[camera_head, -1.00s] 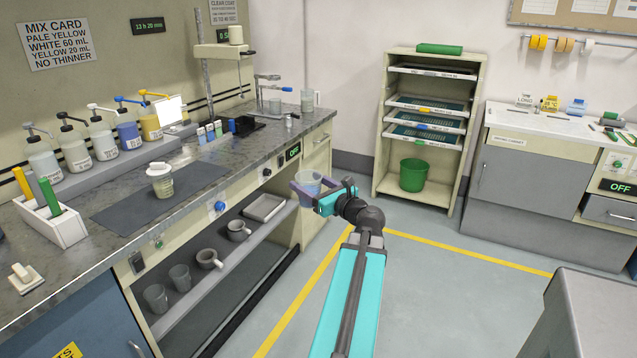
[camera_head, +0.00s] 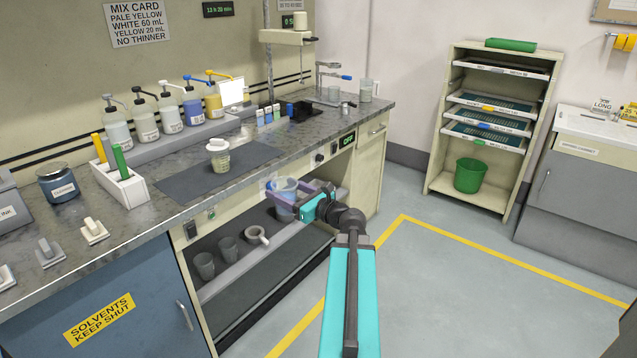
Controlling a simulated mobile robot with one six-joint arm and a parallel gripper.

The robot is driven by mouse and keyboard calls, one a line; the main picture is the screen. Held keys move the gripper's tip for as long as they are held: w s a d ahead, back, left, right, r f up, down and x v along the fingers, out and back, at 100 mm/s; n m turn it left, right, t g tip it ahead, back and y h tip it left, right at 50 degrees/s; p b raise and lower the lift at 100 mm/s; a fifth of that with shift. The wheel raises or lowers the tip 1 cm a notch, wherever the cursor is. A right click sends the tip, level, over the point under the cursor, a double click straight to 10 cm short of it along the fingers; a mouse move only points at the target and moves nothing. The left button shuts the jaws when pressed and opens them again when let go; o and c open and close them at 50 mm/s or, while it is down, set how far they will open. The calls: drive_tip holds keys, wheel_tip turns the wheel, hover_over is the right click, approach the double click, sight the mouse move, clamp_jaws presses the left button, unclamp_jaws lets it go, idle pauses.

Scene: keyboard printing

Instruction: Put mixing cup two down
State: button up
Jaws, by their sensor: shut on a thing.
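My gripper (camera_head: 283,196) is shut on a clear mixing cup (camera_head: 285,184), holding it roughly upright. In the picture the cup overlaps the counter's front face and the open shelf bay; it appears in the air, and I see no surface under it. Purple-grey fingers hide part of the cup, and I cannot read any mark on it. Another cup, with a pale lid and pale yellow contents (camera_head: 219,156), stands on the dark mat (camera_head: 185,186) on the grey counter (camera_head: 290,137), left of and beyond my gripper.
Pump bottles (camera_head: 170,112) line the back of the counter. A white holder (camera_head: 125,190) with green and yellow sticks stands left of the mat. Below, a shelf holds clear cups (camera_head: 204,265) and a mug (camera_head: 257,236). Bare mat lies around the lidded cup. Floor at right is clear.

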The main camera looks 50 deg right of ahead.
drive_tip(key=w+a+f+n+y, duration=0.1)
drive_tip(key=w+a+f+y, duration=0.1)
drive_tip(key=w+a, duration=0.35)
drive_tip(key=w+a+f+n+y, duration=0.1)
drive_tip(key=w+a+n+y, duration=0.15)
drive_tip(key=a, duration=0.55)
drive_tip(key=a+f+n+g+y, duration=0.2)
drive_tip(key=a+y, duration=0.1)
drive_tip(key=a, duration=0.8)
drive_tip(key=w+a+f+n+g+y, duration=0.1)
drive_tip(key=a+f+n+g+y, duration=0.1)
drive_tip(key=a, duration=1)
drive_tip(key=a+f+n+g+y, duration=0.2)
drive_tip(key=a+y, duration=0.3)
drive_tip(key=a, duration=0.6)
drive_tip(key=shift+w+a+n+g+y, duration=0.15)
drive_tip(key=shift+n+g+y, duration=0.2)
drive_tip(key=shift+n+g, duration=0.5)
